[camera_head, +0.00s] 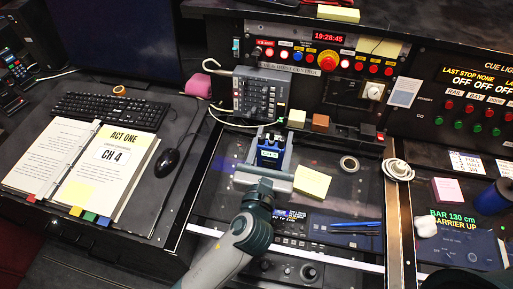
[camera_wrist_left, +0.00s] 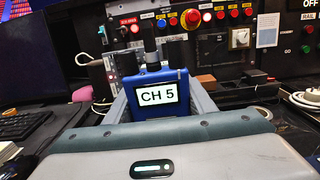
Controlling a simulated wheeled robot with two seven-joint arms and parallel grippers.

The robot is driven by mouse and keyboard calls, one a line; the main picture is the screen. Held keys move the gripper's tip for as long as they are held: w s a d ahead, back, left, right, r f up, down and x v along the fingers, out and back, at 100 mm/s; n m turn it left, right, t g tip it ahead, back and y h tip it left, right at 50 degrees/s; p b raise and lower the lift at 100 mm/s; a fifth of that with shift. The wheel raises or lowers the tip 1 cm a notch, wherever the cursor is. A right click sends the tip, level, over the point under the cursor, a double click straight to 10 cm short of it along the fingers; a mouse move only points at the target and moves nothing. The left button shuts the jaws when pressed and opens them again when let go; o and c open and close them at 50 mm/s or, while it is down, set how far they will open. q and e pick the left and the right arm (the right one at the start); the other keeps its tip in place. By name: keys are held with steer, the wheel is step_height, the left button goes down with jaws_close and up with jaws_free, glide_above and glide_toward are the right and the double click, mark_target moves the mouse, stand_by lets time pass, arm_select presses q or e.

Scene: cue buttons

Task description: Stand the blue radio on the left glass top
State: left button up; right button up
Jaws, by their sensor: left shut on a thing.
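The blue radio (camera_head: 270,155) is upright between the fingers of my left gripper (camera_head: 271,148), over the far part of the left glass top (camera_head: 335,190). In the left wrist view the radio (camera_wrist_left: 158,78) faces me, its screen reading CH 5, with a dark antenna and knobs on top. The left gripper (camera_wrist_left: 158,100) is shut on it, a finger at each side. The radio's base is hidden behind the gripper body, so I cannot tell whether it touches the glass. My right gripper is not in view.
Yellow notes (camera_head: 312,182), a tape roll (camera_head: 349,164) and blue pens (camera_head: 355,225) lie on the glass. A brown block (camera_head: 320,122) and a grey control box (camera_head: 260,95) stand behind. An open binder (camera_head: 95,165) reads ACT ONE CH 4. A coiled white cord (camera_head: 398,170) is right.

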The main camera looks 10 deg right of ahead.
arm_select(q)
steer(key=w+a+f, duration=0.3)
steer(key=a, duration=0.1)
steer(key=shift+w+a+f+p, duration=0.25)
steer(key=shift+a+p, duration=0.05)
steer(key=shift+a, duration=0.1)
steer(key=shift+f, duration=2)
steer(key=shift+f+b, duration=0.15)
steer(key=shift+b, duration=0.2)
steer(key=o, duration=1.3)
